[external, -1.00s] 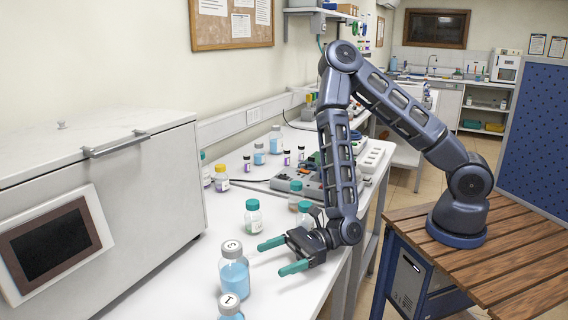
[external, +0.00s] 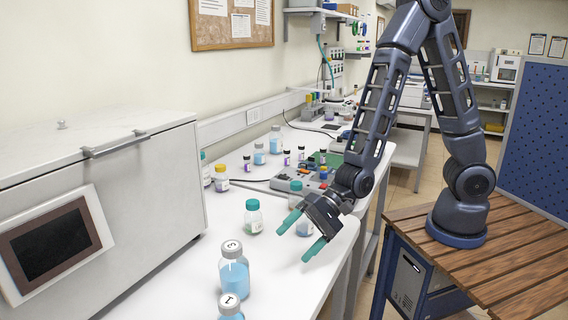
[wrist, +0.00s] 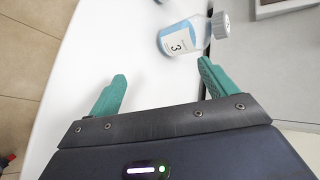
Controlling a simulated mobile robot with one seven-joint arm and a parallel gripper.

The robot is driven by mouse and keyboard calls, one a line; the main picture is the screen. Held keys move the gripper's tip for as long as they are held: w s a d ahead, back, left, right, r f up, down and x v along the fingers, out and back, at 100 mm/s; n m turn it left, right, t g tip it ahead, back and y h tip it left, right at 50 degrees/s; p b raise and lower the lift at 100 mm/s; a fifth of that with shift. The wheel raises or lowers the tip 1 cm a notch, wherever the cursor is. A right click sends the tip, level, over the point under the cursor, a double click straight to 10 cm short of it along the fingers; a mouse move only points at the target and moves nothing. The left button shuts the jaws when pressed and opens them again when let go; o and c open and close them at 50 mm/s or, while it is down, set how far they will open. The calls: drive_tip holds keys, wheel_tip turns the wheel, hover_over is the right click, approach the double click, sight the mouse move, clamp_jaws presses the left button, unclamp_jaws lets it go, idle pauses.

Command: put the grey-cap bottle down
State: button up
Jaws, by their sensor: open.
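The grey-cap bottle (external: 233,272), labelled 3 and holding blue liquid, stands upright on the white bench (external: 183,281). In the wrist view this bottle (wrist: 182,37) shows beyond the fingers. A second grey-cap bottle (external: 230,308), labelled 1, stands in front of it, cut off by the lower picture edge. My gripper (external: 301,238) is open and empty, with teal fingers apart. It is above the bench near its right edge, to the right of bottle 3 and not touching it. Its fingers also show in the wrist view (wrist: 157,85), with bare bench between them.
A large white box machine (external: 150,190) fills the left. Several small bottles and a grey device (external: 296,183) stand farther back.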

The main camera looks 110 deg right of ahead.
drive_tip(key=s+d+r+n+g+h, duration=0.2)
drive_tip(key=s+r+n, duration=0.3)
drive_tip(key=s+r, duration=0.2)
drive_tip(key=s+d+r+n+g+h, duration=0.25)
drive_tip(key=s+r+n, duration=0.25)
drive_tip(key=s+r, duration=0.25)
drive_tip(key=s+r+n+g, duration=0.1)
drive_tip(key=s+r+n, duration=0.3)
drive_tip(key=s, duration=0.6)
drive_tip(key=s+d+r+n+g+y, duration=0.1)
drive_tip(key=s+r+n, duration=0.3)
drive_tip(key=s, duration=0.7)
drive_tip(key=shift+d, duration=0.2)
drive_tip(key=shift+s, duration=0.1)
idle(1.1)
